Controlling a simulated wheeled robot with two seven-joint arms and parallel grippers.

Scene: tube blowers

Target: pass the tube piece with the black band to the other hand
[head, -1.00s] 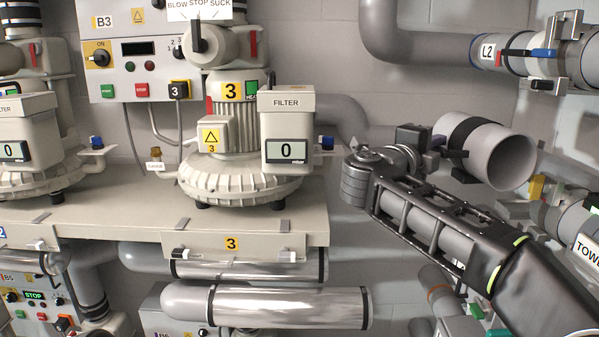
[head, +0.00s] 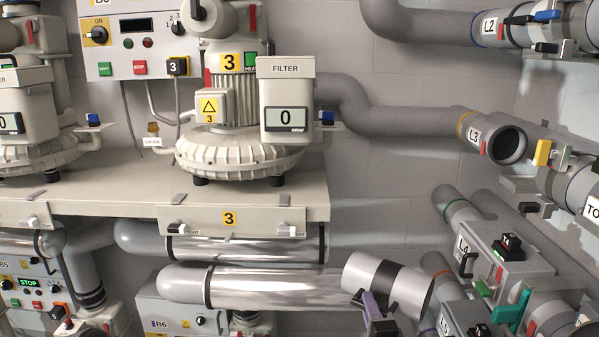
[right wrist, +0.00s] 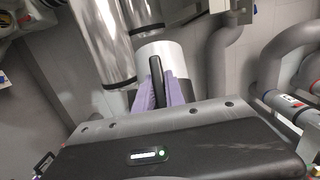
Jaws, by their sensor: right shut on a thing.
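The tube piece with the black band (head: 388,284) is a short, pale grey cylinder at the lower right of the middle in the head view, tilted down to the right. My right gripper (head: 371,304), with purple finger pads, is shut on it from below. In the right wrist view the pale tube piece (right wrist: 170,52) sits at the fingertips, with the purple pads (right wrist: 156,92) around its near wall. My left gripper is in neither view.
Shiny pipes (head: 260,287) run close to the tube piece's left. The blower bench (head: 120,205) edge is above left. Open pipe L3 (head: 508,145) and the L4 box (head: 498,265) stand at right. The wall between bench and L4 is clear.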

